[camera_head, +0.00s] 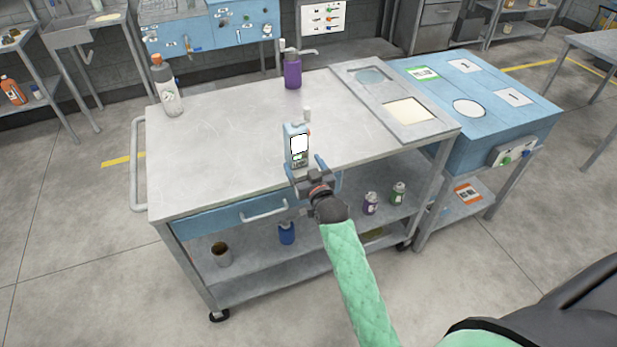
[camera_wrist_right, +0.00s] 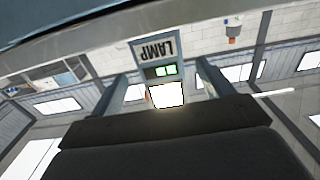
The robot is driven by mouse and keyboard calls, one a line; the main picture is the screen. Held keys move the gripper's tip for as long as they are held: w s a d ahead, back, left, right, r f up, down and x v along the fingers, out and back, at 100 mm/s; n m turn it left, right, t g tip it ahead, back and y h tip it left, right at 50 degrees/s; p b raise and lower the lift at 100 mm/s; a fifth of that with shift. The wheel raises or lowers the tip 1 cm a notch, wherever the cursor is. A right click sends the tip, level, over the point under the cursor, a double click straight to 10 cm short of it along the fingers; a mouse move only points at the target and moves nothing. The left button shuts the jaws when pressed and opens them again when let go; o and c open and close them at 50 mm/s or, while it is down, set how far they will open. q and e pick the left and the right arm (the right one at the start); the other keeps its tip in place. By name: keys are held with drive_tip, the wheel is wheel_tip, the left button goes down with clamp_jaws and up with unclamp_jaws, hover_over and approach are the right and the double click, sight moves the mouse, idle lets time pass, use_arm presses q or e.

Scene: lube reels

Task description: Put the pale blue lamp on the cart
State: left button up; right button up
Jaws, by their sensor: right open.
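The pale blue lamp (camera_head: 289,133) is a small upright box with a bright white panel. In the head view it appears to stand on the grey top of the cart (camera_head: 220,165), near the front edge. My right gripper (camera_head: 306,166) is open just in front of the lamp, low against it. In the right wrist view the lamp (camera_wrist_right: 153,72) shows between the two spread fingers, its LAMP label upside down. Whether either finger touches it I cannot tell. The lamp's base is partly hidden by the gripper. My left gripper is not in view.
An orange-capped bottle (camera_head: 168,90) and a purple bottle (camera_head: 292,72) stand at the back of the cart top. A grey panel (camera_head: 385,85) lies at its right end. A blue bench (camera_head: 480,130) adjoins on the right.

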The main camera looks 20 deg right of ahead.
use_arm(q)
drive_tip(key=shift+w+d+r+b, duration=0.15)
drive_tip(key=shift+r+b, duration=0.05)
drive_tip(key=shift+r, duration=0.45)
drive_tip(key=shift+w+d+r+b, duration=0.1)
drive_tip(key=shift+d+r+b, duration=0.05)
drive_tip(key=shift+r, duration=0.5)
use_arm(e)
drive_tip(key=shift+s, duration=1.85)
